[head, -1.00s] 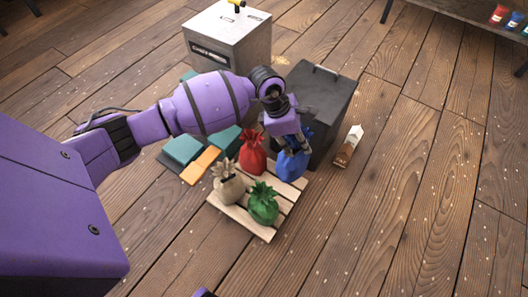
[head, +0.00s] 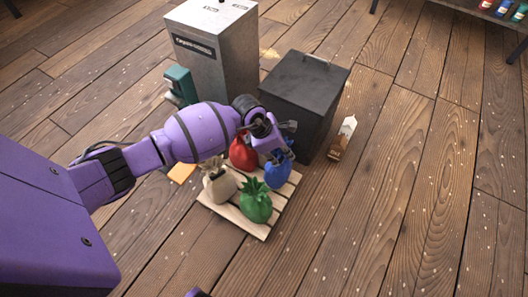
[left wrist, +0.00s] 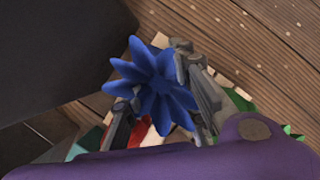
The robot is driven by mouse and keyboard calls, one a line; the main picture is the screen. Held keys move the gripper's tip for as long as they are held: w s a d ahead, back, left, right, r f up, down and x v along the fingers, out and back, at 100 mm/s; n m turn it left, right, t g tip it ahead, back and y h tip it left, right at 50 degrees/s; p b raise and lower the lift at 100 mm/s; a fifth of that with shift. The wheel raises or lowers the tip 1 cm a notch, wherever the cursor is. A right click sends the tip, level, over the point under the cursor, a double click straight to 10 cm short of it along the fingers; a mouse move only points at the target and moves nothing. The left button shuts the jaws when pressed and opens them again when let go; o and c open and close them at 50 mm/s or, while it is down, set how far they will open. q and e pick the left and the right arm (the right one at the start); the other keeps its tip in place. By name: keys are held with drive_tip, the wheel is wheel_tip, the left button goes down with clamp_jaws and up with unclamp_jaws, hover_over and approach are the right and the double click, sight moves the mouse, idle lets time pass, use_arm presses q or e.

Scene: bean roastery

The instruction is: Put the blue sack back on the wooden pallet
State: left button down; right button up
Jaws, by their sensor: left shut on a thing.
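The blue sack (head: 278,173) is at the back right corner of the wooden pallet (head: 245,225), by the dark box. From the head view it looks to be on the pallet, but its base is partly hidden, so I cannot tell if it touches. My left gripper (head: 274,155) reaches down from above and is shut on the sack's neck. In the left wrist view the sack's blue ruffled top (left wrist: 155,85) sits between the two fingers. A red sack (head: 243,153), a beige sack (head: 219,183) and a green sack (head: 256,203) stand on the pallet. My right gripper does not show.
A dark lidded box (head: 303,95) stands right behind the pallet. A tall grey metal bin (head: 213,55) stands further back, with a teal item (head: 180,85) beside it. A brown and white carton (head: 343,138) is to the right.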

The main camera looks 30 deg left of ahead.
use_arm(q)
drive_tip(key=shift+w+f+b, duration=0.2)
drive_tip(key=shift+f+b, duration=0.1)
drive_tip(key=shift+f, duration=0.65)
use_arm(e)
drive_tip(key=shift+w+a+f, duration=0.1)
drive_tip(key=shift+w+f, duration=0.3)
use_arm(q)
drive_tip(key=shift+f, duration=0.1)
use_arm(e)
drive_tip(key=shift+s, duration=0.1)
use_arm(q)
drive_tip(key=c, duration=1.4)
unclamp_jaws()
drive_tip(key=shift+s, duration=0.1)
drive_tip(key=p+v, duration=0.5)
drive_tip(key=v, duration=0.7)
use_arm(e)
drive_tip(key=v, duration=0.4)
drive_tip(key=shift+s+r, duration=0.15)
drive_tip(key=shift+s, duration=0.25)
